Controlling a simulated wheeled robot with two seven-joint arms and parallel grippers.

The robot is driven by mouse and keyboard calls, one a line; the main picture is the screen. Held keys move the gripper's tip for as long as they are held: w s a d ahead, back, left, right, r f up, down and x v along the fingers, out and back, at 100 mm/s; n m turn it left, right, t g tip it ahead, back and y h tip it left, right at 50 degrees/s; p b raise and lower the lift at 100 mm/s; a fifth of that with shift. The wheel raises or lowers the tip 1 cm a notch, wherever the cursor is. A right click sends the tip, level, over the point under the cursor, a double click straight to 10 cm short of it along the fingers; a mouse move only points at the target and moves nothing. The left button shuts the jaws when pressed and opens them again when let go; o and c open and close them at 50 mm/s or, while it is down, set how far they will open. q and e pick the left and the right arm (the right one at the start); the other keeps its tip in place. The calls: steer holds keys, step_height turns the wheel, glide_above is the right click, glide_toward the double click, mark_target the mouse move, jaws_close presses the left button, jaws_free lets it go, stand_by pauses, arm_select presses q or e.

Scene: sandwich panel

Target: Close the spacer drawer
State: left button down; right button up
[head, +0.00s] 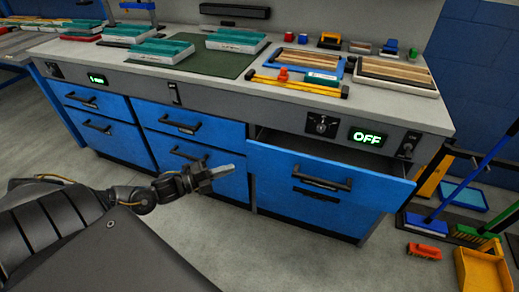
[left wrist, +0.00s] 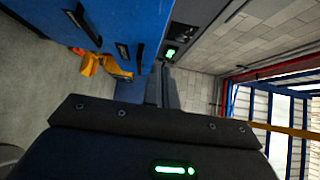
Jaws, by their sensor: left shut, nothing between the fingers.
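The spacer drawer appears to be the blue upper right drawer (head: 290,160) of the bench. It stands pulled out, with a dark gap behind its front, and has a black bar handle (head: 321,177). No label on it is readable. My left gripper (head: 222,171) is shut and empty, to the left of the drawer front in the head view and apart from it. In the left wrist view its fingers (left wrist: 163,85) point up the picture, with blue fronts (left wrist: 45,25) at the left. My right gripper is not in view.
The worktop (head: 420,112) holds teal-topped stacks (head: 160,50), trays and a yellow-handled tool. The other drawers (head: 190,122) look closed. Brushes and a yellow dustpan (head: 482,272) occupy the floor at the right. The floor before the bench (head: 270,255) is clear.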

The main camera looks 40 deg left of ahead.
arm_select(q)
steer(key=x, duration=0.4)
steer(key=w+a+x, duration=0.1)
steer(key=x, duration=0.3)
steer(key=a+x, duration=0.1)
steer(key=x, duration=0.3)
steer(key=shift+w+b, duration=0.4)
steer(key=shift+w, duration=0.15)
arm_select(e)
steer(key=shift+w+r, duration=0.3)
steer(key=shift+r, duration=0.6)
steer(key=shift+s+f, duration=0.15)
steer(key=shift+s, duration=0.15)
